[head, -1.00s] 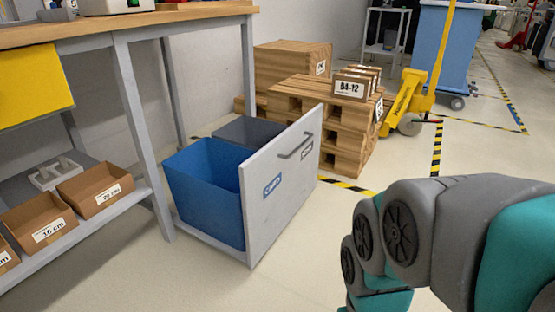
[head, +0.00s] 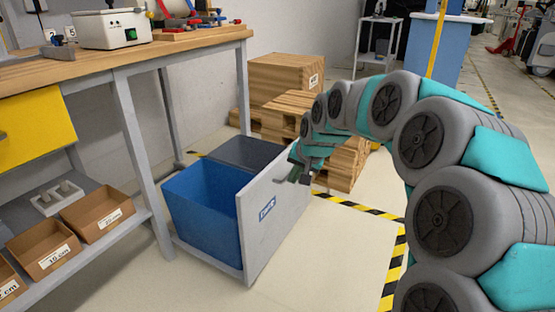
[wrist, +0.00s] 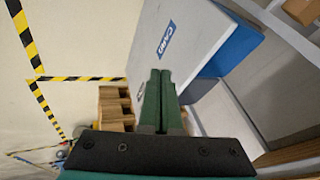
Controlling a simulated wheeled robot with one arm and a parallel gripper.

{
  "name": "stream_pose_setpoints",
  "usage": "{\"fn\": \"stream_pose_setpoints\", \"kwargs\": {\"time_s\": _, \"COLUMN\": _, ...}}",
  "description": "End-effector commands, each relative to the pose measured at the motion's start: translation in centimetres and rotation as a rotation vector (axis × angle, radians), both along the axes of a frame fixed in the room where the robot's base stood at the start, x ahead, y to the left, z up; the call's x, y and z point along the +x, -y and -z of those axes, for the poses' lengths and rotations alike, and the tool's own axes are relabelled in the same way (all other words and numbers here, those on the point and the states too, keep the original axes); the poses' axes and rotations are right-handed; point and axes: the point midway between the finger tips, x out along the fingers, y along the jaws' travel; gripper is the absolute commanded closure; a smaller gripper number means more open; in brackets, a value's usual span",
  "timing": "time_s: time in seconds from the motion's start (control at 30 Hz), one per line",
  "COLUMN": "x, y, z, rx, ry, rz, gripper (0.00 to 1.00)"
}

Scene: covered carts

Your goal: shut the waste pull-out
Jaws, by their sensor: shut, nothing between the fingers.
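The waste pull-out stands open under the right end of the workbench. Its light grey front panel (head: 262,232) has a blue label and faces right. Behind the panel are a blue bin (head: 200,200) and a dark grey bin (head: 250,152). My gripper (head: 296,177) is at the upper part of the panel's outer face, over where the handle is, and hides most of it. In the wrist view the green fingers (wrist: 159,75) are together with nothing between them, pointing at the panel (wrist: 180,40). I cannot tell whether they touch it.
The workbench (head: 130,60) with a yellow drawer (head: 35,130) and cardboard trays (head: 97,212) is at left. Wooden pallets and boxes (head: 285,75) stand behind the pull-out. Striped floor tape (head: 360,207) runs to the right. The floor in front is clear.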

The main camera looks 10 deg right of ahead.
Motion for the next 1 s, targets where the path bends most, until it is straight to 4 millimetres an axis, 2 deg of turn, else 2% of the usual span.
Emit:
{"fn": "stream_pose_setpoints", "kwargs": {"time_s": 0.03, "x": 2.0, "y": 0.4, "z": -0.5, "rx": 0.014, "ry": 0.020, "rz": 0.029, "gripper": 1.00}}
{"fn": "stream_pose_setpoints", "kwargs": {"time_s": 0.1, "x": 4.3, "y": 1.1, "z": -1.1, "rx": 0.031, "ry": 0.054, "rz": 0.066, "gripper": 1.00}}
{"fn": "stream_pose_setpoints", "kwargs": {"time_s": 0.2, "x": 6.4, "y": 1.8, "z": -1.3, "rx": 0.050, "ry": 0.080, "rz": 0.104, "gripper": 1.00}}
{"fn": "stream_pose_setpoints", "kwargs": {"time_s": 0.47, "x": 8.3, "y": 2.1, "z": -0.6, "rx": 0.060, "ry": 0.101, "rz": 0.129, "gripper": 1.00}}
{"fn": "stream_pose_setpoints", "kwargs": {"time_s": 1.0, "x": 13.5, "y": 0.5, "z": 6.9, "rx": 0.058, "ry": 0.098, "rz": 0.125, "gripper": 1.00}}
